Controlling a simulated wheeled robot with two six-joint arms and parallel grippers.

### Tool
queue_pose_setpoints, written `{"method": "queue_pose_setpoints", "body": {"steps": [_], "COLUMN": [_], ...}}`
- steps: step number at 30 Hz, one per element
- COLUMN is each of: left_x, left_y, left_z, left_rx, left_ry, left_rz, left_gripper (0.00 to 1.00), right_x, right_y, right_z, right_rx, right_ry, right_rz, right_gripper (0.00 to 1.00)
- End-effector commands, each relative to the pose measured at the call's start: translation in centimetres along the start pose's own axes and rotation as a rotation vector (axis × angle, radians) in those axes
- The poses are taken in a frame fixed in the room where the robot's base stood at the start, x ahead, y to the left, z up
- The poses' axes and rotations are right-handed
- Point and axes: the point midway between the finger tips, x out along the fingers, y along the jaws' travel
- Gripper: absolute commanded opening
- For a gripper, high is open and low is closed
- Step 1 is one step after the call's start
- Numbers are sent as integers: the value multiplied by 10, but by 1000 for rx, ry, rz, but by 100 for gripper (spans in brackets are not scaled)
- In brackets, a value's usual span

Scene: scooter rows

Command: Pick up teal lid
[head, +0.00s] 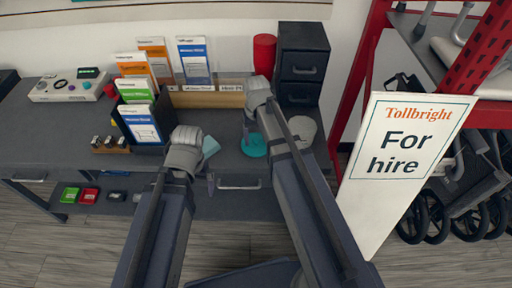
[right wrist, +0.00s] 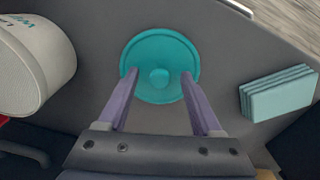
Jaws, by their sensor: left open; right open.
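The teal lid (head: 254,148) lies flat on the dark desk, partly hidden behind my right arm in the head view. In the right wrist view the lid (right wrist: 160,48) is a round disc with a small raised knob at its middle. My right gripper (right wrist: 159,75) is open, with its fingertips over the left and right parts of the lid and the knob between them; nothing is held. Whether the fingertips touch the lid I cannot tell. My left gripper (head: 196,172) is open at the desk's front edge, its fingers mostly hidden by its wrist.
A whitish canister (head: 303,130) stands right of the lid, and a pale teal stack (right wrist: 278,93) lies on its other side. A brochure holder (head: 205,99), red cylinder (head: 264,55) and dark drawer unit (head: 302,60) stand behind. A "For hire" sign (head: 405,150) stands right.

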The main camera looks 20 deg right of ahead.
Motion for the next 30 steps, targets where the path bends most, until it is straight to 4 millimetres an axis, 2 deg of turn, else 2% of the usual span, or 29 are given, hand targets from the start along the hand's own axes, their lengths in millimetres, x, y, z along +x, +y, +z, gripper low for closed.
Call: {"method": "queue_pose_setpoints", "body": {"steps": [5, 23, 30], "left_x": [-1, -1, -1], "left_y": [0, 0, 0], "left_z": [0, 0, 0], "left_rx": [0, 0, 0], "left_ry": [0, 0, 0], "left_rz": [0, 0, 0], "left_gripper": [100, 100, 100], "right_x": [-1, -1, -1], "right_y": [0, 0, 0], "right_z": [0, 0, 0], "right_rx": [0, 0, 0], "right_ry": [0, 0, 0], "right_rz": [0, 0, 0], "right_gripper": [66, 0, 0]}}
